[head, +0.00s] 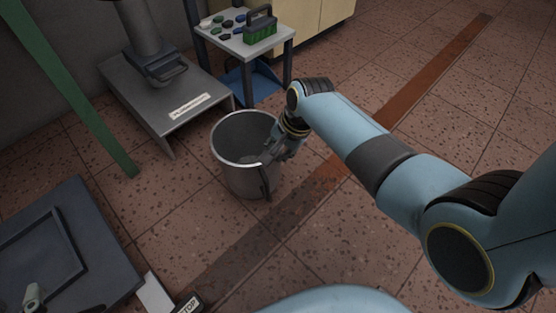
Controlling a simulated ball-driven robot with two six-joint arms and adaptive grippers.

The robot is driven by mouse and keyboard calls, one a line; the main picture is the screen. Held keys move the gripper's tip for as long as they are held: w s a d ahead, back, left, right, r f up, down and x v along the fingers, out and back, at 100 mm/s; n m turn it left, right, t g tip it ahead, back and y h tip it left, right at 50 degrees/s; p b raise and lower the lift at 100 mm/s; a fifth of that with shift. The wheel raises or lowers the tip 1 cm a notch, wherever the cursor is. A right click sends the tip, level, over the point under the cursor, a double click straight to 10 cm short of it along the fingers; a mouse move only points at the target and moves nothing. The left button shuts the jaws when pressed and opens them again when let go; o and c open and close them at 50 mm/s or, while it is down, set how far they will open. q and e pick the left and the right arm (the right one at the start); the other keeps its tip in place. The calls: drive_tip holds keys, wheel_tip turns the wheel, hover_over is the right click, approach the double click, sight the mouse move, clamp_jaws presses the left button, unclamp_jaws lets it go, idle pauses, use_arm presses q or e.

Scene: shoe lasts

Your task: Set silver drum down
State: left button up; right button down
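The silver drum (233,174) is an open-topped, grey metal cylinder, roughly upright, in the middle of the head view. Its mouth faces up toward me and the inside looks empty. A dark handle shows on its near right side. My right gripper (276,150) is at the drum's right rim and appears closed over the wall, with fingers reaching inside the mouth. The outer finger contact is partly hidden. Whether the drum's base touches the floor or hangs just above it is hard to tell. My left gripper is out of view.
A grey low platform (150,105) with a machine column stands behind left. A small table (228,41) bears several small items and a green-filled carrier (260,30). A green post (75,90) and dark bench (110,255) are left. Tiled floor (350,240) is free nearer and right.

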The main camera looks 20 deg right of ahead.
sight(276, 164)
wheel_tip(276, 164, down, 3)
drive_tip(key=shift+r+b, duration=0.1)
drive_tip(key=shift+b, duration=1)
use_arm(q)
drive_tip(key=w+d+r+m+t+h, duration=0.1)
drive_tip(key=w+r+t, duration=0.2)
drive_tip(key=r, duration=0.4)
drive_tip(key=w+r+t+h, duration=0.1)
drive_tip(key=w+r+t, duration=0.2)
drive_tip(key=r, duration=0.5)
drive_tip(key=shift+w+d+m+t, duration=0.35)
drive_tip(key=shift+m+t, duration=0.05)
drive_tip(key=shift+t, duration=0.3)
use_arm(e)
drive_tip(key=shift+w, duration=0.1)
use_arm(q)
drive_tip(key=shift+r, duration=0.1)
use_arm(e)
drive_tip(key=c, duration=1.9)
unclamp_jaws()
drive_tip(key=shift+f, duration=0.2)
drive_tip(key=shift+c, duration=0.2)
drive_tip(key=o, duration=0.5)
drive_tip(key=shift+c, duration=0.2)
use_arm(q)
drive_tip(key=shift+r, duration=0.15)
